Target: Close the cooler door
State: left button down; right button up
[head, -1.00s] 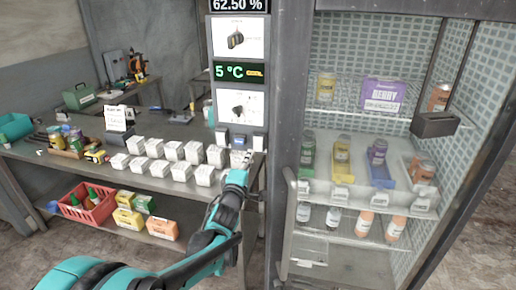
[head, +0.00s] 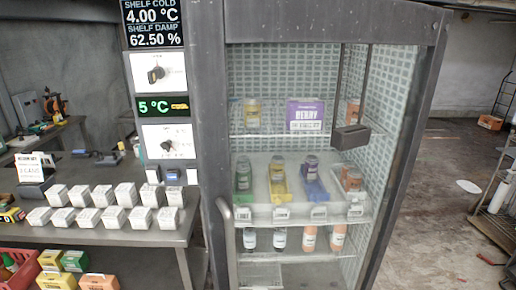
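The cooler (head: 212,130) stands upright in the middle of the head view, with a dark grey frame. Its shelves and grid-patterned inner walls show clearly. A pale curved vertical handle (head: 229,245) shows at the lower left of its front. I cannot tell whether a clear door pane covers the front, or how far the door stands from the frame. Neither of my grippers is in view.
Bottles (head: 280,238) and a purple box (head: 305,115) stand on the cooler shelves. A dark box (head: 351,137) hangs inside. At left, a metal table (head: 150,238) holds several white cartons (head: 103,196). Open floor (head: 435,200) lies right of the cooler, before a rack (head: 500,190).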

aim_at(208, 25)
jog(key=k+z, duration=0.2)
jog(key=z, duration=0.15)
jog(key=k+j+z, duration=0.1)
jog(key=z, duration=0.3)
jog(key=k+l+z, duration=0.1)
jog(key=k+z, duration=0.25)
jog(key=i, duration=0.05)
